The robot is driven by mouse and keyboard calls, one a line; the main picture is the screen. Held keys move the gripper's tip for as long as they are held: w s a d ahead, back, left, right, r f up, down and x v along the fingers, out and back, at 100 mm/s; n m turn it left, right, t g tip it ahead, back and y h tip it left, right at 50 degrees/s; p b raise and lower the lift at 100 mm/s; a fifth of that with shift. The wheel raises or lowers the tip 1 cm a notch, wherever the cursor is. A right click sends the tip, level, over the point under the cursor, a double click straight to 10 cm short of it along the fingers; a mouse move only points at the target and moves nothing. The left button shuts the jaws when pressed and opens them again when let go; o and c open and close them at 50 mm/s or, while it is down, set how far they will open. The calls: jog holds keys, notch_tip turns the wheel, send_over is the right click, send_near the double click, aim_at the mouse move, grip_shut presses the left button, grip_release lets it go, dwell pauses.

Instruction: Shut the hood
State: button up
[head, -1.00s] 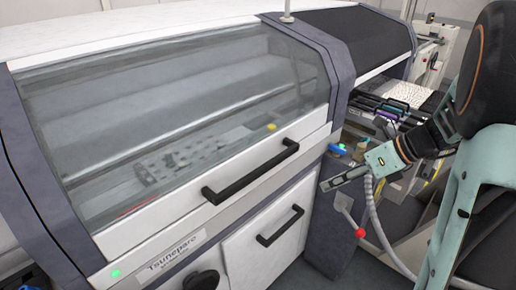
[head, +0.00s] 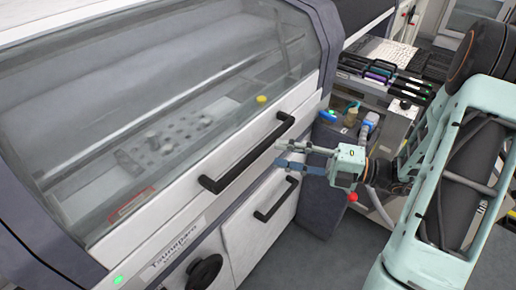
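The hood (head: 185,210) is the machine's large cover, with a clear grey window and a white lower frame. It looks down over the front of the machine; I cannot tell whether it is fully closed. Its black bar handle (head: 247,153) runs slantwise along the white frame. My gripper (head: 281,155) is to the right of the handle, a little below its upper right end, and points left. Its two fingers are apart with nothing between them. It looks clear of the handle, though the depth is hard to judge.
A second black handle (head: 277,200) is on the white cabinet door below the hood. A black knob (head: 204,271) is at the lower left. A red ball-topped lever (head: 352,197) is under my gripper. A trolley with several feeders (head: 385,72) stands at the back right.

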aim_at(262, 151)
jog(key=x, duration=0.7)
jog(key=shift+d, duration=0.1)
grip_shut()
